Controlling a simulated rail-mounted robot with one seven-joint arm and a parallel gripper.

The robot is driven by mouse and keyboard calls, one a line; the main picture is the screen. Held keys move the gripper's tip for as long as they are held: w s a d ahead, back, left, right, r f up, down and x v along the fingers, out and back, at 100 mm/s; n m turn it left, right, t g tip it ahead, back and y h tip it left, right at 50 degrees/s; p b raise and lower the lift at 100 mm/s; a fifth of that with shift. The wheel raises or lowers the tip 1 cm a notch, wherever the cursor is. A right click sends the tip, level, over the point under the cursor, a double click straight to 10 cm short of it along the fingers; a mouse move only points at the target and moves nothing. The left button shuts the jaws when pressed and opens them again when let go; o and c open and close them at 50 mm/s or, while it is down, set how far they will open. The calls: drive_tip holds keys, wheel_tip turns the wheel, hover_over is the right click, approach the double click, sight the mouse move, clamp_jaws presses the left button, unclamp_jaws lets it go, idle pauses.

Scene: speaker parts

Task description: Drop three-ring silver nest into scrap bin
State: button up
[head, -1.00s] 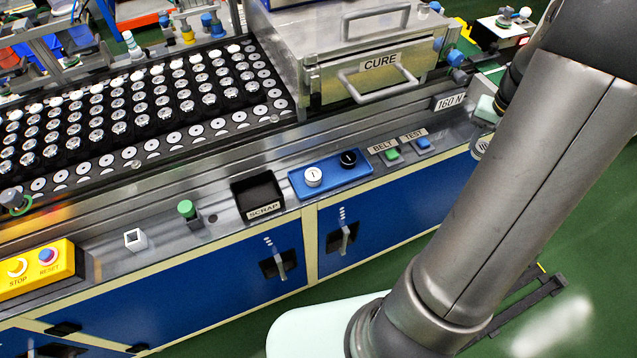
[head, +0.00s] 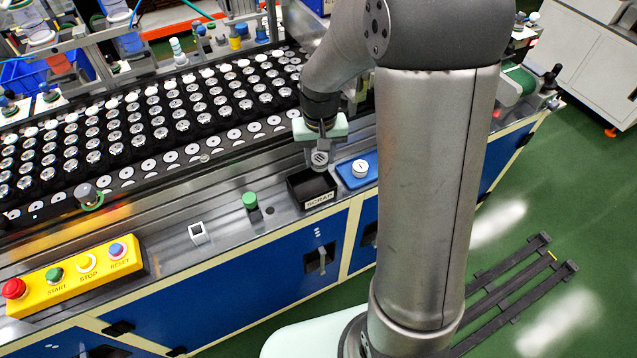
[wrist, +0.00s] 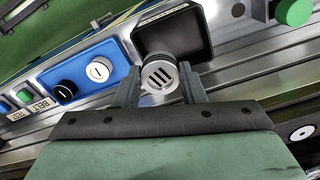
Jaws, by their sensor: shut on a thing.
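My gripper (head: 320,150) is shut on the silver nest (wrist: 160,78), a round grey part with dark slots on its face. The nest also shows in the head view (head: 320,157), below the fingers. It is at the back edge of the black scrap bin (head: 297,197), apparently above it; the exact height is hard to tell. In the wrist view the scrap bin (wrist: 200,36) lies just beyond the nest and looks empty where it shows. Rings on the nest cannot be counted clearly.
A blue tray (head: 372,172) with a white knob (head: 360,169) stands right of the bin. A green button (head: 250,201) stands to its left. Behind is a long black rack (head: 130,178) of speaker parts. A yellow control box (head: 75,278) sits at the left.

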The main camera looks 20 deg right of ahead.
drive_tip(key=shift+a+f+b, duration=0.2)
drive_tip(key=shift+f+b, duration=1.85)
drive_tip(key=shift+f, duration=0.95)
drive_tip(key=o, duration=1.1)
drive_tip(key=shift+r, duration=0.15)
wheel_tip(320, 180, up, 17)
drive_tip(key=b, duration=0.1)
drive_tip(key=shift+r, duration=0.1)
